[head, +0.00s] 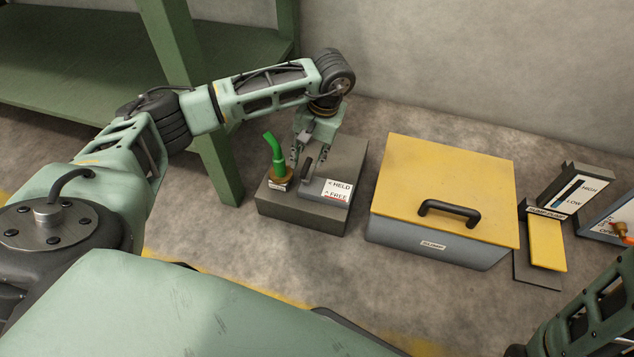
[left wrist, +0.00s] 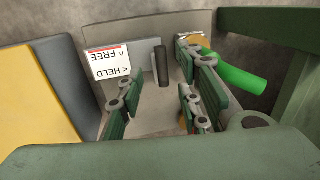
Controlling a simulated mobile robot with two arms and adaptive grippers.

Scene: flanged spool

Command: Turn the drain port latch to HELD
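The drain port block (head: 290,208) is a grey box on the floor with a label (head: 338,189) reading HELD and FREE. The label shows upside down in the left wrist view (left wrist: 109,64). A short dark latch lever (left wrist: 162,64) stands on the block beside the label; it is partly hidden in the head view. A green bent pipe (head: 275,150) on a brass fitting (head: 281,182) is at the block's left. My left gripper (head: 308,163) points down over the block, open, its fingers on either side of the lever with visible gaps. My right gripper is out of view.
A grey sump box (head: 440,240) with a yellow lid and black handle stands close right of the block. A yellow pedal (head: 547,243) and a HIGH/LOW gauge (head: 572,195) are farther right. A green bench leg (head: 219,165) stands left of the block.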

